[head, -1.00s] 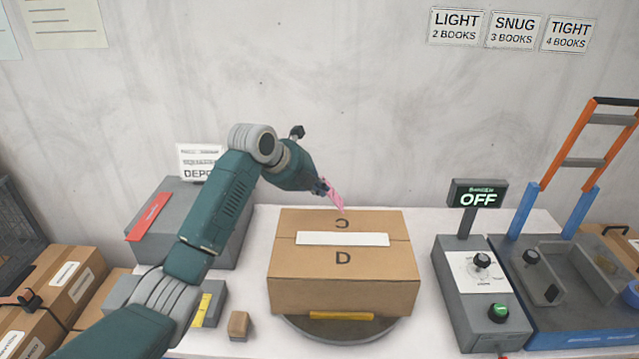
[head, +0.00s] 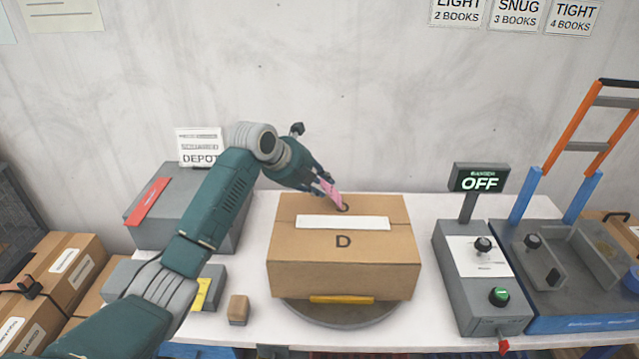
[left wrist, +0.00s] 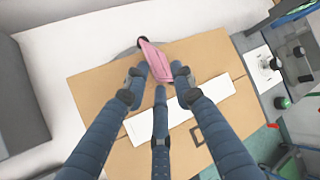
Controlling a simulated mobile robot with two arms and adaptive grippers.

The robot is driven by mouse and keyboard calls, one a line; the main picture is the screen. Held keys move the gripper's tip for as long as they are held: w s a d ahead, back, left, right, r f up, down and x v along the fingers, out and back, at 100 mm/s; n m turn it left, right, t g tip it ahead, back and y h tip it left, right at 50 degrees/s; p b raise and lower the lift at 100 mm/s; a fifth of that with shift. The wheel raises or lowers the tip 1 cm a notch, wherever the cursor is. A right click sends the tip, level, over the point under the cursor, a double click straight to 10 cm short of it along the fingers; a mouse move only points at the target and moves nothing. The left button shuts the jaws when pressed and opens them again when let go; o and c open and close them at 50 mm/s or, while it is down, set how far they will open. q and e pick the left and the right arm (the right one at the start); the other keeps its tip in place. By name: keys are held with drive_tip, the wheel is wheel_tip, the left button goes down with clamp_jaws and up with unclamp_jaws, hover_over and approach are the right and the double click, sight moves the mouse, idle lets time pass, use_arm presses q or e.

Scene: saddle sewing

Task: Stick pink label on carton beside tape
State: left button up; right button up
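The carton (head: 345,272) is a brown box on a round grey turntable. A white strip of tape (head: 343,223) runs across its top, with a printed D in front of it. My left gripper (head: 323,183) is shut on the pink label (head: 333,194). The label hangs at the carton's far top edge, behind the tape, partly covering a dark printed mark; I cannot tell whether it touches the cardboard. In the left wrist view the creased pink label (left wrist: 154,62) is between the fingertips, beyond the tape (left wrist: 185,110). My right gripper is not in view.
A grey control box (head: 482,290) with an OFF display stands right of the carton. An orange and blue frame (head: 575,170) is farther right. A grey box (head: 170,238) stands at left under my arm. A small wooden block (head: 238,310) lies at front left.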

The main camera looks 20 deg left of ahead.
use_arm(q)
drive_tip(key=o, duration=0.5)
drive_tip(key=shift+c, duration=0.2)
drive_tip(key=shift+r, duration=0.1)
drive_tip(key=s+a+r+p, duration=0.1)
drive_tip(key=a+r+p, duration=0.3)
drive_tip(key=r+p, duration=0.1)
drive_tip(key=shift+r, duration=0.5)
idle(0.4)
drive_tip(key=shift+s+a, duration=0.1)
idle(0.6)
wheel_tip(320, 180, up, 6)
drive_tip(key=p, duration=0.5)
idle(0.3)
